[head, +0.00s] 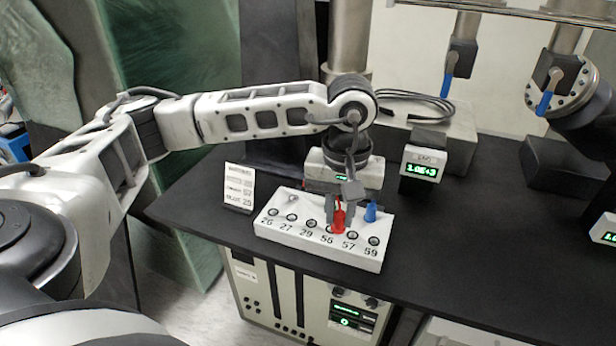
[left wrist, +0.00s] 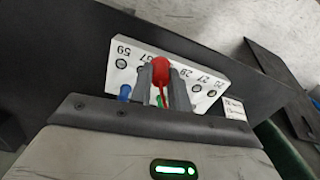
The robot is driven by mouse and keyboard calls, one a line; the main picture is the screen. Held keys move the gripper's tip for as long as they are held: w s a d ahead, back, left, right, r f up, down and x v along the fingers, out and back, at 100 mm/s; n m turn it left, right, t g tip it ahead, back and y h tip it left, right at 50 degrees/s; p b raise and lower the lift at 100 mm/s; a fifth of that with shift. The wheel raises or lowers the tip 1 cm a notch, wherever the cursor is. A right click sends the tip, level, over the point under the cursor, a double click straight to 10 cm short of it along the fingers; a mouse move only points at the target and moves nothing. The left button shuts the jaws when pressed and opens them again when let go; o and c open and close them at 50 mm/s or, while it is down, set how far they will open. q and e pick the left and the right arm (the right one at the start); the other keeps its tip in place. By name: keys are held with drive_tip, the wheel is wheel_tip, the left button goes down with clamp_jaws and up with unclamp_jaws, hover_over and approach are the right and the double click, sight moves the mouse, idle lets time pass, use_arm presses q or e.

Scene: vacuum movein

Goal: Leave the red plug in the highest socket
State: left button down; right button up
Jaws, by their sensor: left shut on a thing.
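The white socket block (head: 318,250) lies on the black bench, with a row of round sockets labelled 26, 27, 29, 56, 57 and 59 from left to right. The block also shows in the left wrist view (left wrist: 210,76). My left gripper (head: 338,207) points down over the block, shut on the red plug (head: 339,222). The plug, also in the left wrist view (left wrist: 160,67), is upright around the 56 and 57 sockets; I cannot tell whether its tip is in a socket. Socket 59 (head: 374,241) looks empty. My right gripper is not in view.
A blue plug (head: 371,212) stands at the block's back right, close beside my left gripper. A white printed card (head: 239,188) stands left of the block. A gauge with a green display (head: 422,170), pipes and blue-handled valves are behind. Bench right of the block is clear.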

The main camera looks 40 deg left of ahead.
use_arm(q)
drive_tip(key=w+a+n+b, duration=0.2)
drive_tip(key=a+n, duration=1)
drive_tip(key=a, duration=0.1)
drive_tip(key=shift+m, duration=0.3)
drive_tip(key=shift+f+b, duration=1.75)
drive_tip(key=shift+f, duration=0.75)
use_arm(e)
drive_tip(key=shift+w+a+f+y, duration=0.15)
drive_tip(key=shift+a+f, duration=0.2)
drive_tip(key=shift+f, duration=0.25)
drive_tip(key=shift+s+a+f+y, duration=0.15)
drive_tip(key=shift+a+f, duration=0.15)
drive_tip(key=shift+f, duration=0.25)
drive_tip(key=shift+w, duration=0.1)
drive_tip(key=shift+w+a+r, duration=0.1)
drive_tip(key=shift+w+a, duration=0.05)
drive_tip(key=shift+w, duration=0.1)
use_arm(q)
drive_tip(key=shift+f, duration=0.3)
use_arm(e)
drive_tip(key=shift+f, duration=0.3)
use_arm(q)
drive_tip(key=shift+f+b, duration=0.25)
drive_tip(key=shift+b, duration=0.2)
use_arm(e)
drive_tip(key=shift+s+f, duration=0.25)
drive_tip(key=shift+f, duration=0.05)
